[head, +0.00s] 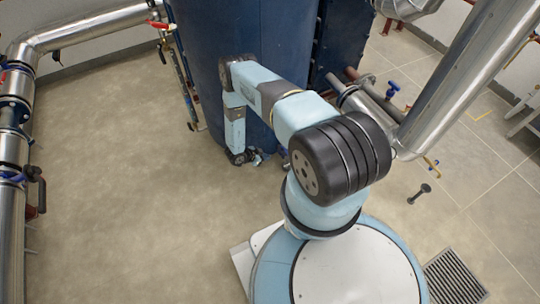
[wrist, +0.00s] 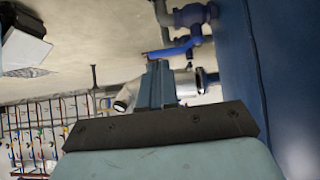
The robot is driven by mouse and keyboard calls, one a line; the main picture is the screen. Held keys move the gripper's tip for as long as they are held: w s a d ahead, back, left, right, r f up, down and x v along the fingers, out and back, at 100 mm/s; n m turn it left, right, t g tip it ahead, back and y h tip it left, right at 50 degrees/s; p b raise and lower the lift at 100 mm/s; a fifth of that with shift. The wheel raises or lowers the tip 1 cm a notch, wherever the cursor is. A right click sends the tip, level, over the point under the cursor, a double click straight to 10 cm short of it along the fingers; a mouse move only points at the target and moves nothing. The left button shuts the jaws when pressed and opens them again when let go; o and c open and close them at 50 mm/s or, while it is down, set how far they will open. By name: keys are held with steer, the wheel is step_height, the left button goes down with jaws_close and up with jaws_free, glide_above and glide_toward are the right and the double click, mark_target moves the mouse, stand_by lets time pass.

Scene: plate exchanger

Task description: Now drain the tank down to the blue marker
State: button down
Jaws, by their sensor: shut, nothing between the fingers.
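The tank (head: 245,60) is a large dark blue upright cylinder at the top middle of the head view. In the wrist view a blue wall, likely the tank (wrist: 270,75), fills the right side. My gripper (head: 243,157) hangs low in front of the tank. In the wrist view my gripper (wrist: 158,68) has its fingers together and empty. A blue valve lever (wrist: 170,50) shows just beyond the fingertips, joined to a blue valve body (wrist: 192,16). I cannot tell whether the fingers touch it. I cannot make out a blue marker or the liquid level.
A thin vertical pipe (head: 183,80) runs along the tank's left side, with a red-handled valve (head: 161,25) near its top. Another blue-handled valve (head: 392,90) is on pipework to the right. A large silver pipe (head: 460,75) slants there. The floor (head: 110,160) at left is clear.

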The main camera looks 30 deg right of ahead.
steer(key=d+f, duration=0.5)
steer(key=d, duration=0.5)
steer(key=shift+w+d+f, duration=0.15)
steer(key=shift+d+f, duration=0.2)
